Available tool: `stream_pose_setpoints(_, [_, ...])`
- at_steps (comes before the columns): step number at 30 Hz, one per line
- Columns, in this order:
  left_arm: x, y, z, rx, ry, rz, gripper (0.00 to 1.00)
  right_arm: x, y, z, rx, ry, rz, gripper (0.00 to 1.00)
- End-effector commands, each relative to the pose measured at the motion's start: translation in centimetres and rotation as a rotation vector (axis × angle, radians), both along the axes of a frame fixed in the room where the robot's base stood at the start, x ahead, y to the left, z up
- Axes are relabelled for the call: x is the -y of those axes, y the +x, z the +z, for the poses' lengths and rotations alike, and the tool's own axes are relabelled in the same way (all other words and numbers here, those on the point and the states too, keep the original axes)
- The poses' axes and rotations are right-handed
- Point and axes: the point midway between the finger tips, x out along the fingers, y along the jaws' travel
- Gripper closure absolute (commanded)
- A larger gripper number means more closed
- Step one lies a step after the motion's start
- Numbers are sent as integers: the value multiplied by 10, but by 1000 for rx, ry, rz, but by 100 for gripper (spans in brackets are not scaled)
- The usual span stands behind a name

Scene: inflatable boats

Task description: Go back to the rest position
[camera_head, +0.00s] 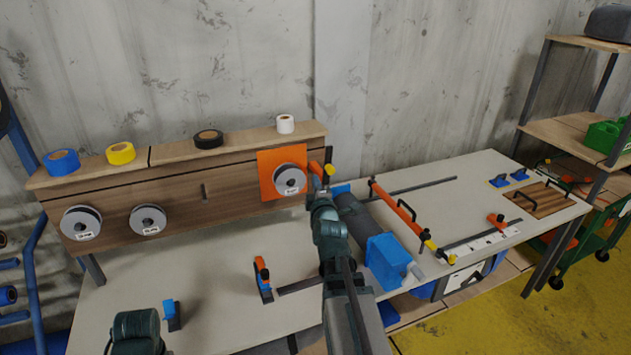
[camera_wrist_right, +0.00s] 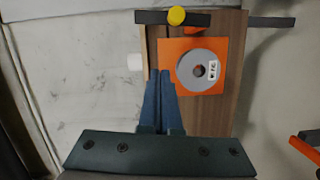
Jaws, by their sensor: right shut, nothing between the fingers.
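My right arm reaches up from the bottom middle of the head view. My right gripper (camera_head: 319,192) is in front of the right end of the wooden tool board, close to an orange plate (camera_head: 268,166) with a grey disc (camera_head: 289,179) on it. In the right wrist view the two blue fingers of the right gripper (camera_wrist_right: 161,76) are together, with nothing between them. They overlap the edge of the orange plate (camera_wrist_right: 193,86) in that picture, and I cannot tell if they touch it. The disc (camera_wrist_right: 199,71) sits clear of the fingers. A dark green part of my left arm shows at lower left; its gripper does not show.
Tape rolls (camera_head: 121,153) stand on the board's top ledge, and two more discs (camera_head: 148,219) hang on its front. An orange clamp (camera_head: 262,278), a blue box-shaped tool (camera_head: 388,262) and an orange bar (camera_head: 393,205) lie on the bench (camera_head: 230,310). Shelves (camera_head: 577,136) stand at right.

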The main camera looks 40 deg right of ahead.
Motion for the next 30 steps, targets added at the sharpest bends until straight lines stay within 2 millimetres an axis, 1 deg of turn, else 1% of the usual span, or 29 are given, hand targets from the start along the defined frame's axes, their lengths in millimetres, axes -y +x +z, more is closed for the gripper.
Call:
stream_pose_setpoints(10, [0, 0, 0, 0, 0, 0, 50, 0, 0, 0, 0, 1, 1, 100])
stream_pose_setpoints(12, [0, 0, -1, 0, 0, 0, 50, -6, 3, -3, -6, 16, 11, 100])
stream_pose_setpoints(14, [0, 0, -2, 0, 0, 0, 50, -18, 7, -11, -22, 51, 36, 100])
stream_pose_setpoints(17, [0, 0, -6, 0, 0, 0, 50, -61, 20, -37, -80, 173, 107, 100])
stream_pose_setpoints(18, [0, 0, -7, 0, 0, 0, 50, -83, 25, -51, -116, 238, 139, 100])
stream_pose_setpoints(20, [0, 0, -10, 0, 0, 0, 50, -121, 28, -74, -183, 349, 182, 100])
stream_pose_setpoints(21, [0, 0, -12, 0, 0, 0, 50, -147, 28, -89, -234, 421, 203, 100])
stream_pose_setpoints(23, [0, 0, -14, 0, 0, 0, 50, -184, 25, -113, -316, 528, 222, 100])
stream_pose_setpoints(24, [0, 0, -16, 0, 0, 1, 50, -209, 19, -128, -374, 598, 226, 100])
stream_pose_setpoints(26, [0, 0, -19, 0, 0, 1, 50, -245, 8, -150, -468, 695, 216, 100])
stream_pose_setpoints(27, [0, 0, -21, 0, 0, 1, 50, -269, -3, -165, -535, 755, 198, 100])
stream_pose_setpoints(29, [0, 0, -24, 0, 0, 1, 50, -302, -23, -185, -636, 840, 154, 100])
stream_pose_setpoints(30, [0, 0, -26, 0, 0, 1, 50, -323, -39, -198, -706, 892, 112, 100])
